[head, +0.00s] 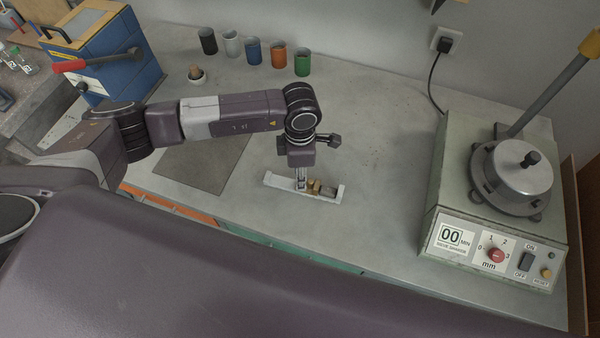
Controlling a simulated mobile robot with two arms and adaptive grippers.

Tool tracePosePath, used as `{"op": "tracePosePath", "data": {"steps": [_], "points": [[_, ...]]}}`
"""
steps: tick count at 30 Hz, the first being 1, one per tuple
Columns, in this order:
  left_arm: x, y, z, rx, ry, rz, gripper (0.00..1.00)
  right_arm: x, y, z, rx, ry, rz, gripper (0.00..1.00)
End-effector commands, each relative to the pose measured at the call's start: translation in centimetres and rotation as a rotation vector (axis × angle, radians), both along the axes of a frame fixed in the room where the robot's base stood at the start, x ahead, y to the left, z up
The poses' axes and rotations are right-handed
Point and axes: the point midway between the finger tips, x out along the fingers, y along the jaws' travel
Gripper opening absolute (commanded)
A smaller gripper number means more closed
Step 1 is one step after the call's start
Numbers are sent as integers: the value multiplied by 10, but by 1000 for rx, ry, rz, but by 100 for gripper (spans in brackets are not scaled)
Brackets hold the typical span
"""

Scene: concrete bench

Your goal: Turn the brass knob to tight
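The brass knob (314,187) is small and sits in a pale, shallow holder (276,182) with raised ends, on the bench. A grey block (328,192) sits beside the brass part inside the holder. My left gripper (301,185) points straight down over the holder, just left of the brass part. Its fingers look close together, but they are too small to tell if they are shut or touching the brass. Any tight marking is too small to make out. My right gripper is not in view.
A grey mat (207,158) lies left of the holder. Several coloured cups (278,55) stand along the back wall. A blue machine (105,52) with a red-handled lever is at the back left. A sieve shaker (480,236) stands at the right. The bench between holder and shaker is clear.

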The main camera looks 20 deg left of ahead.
Motion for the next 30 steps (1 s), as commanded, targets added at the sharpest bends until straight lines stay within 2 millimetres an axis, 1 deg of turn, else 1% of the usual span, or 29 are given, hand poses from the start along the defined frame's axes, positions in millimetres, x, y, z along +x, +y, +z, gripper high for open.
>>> {"op": "tracePosePath", "data": {"steps": [4,12,14,18,21,26,30], "points": [[0,0,-10,1,0,0,30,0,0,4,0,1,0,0],[0,0,-13,1,-1,-1,30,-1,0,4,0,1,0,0],[0,0,-13,1,0,-1,25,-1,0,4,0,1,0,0],[0,0,-13,1,0,0,9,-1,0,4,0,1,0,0],[0,0,-13,1,0,0,0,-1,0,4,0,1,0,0],[0,0,-13,1,0,-1,0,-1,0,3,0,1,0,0],[0,1,-14,1,-1,-19,0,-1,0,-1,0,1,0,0]]}}
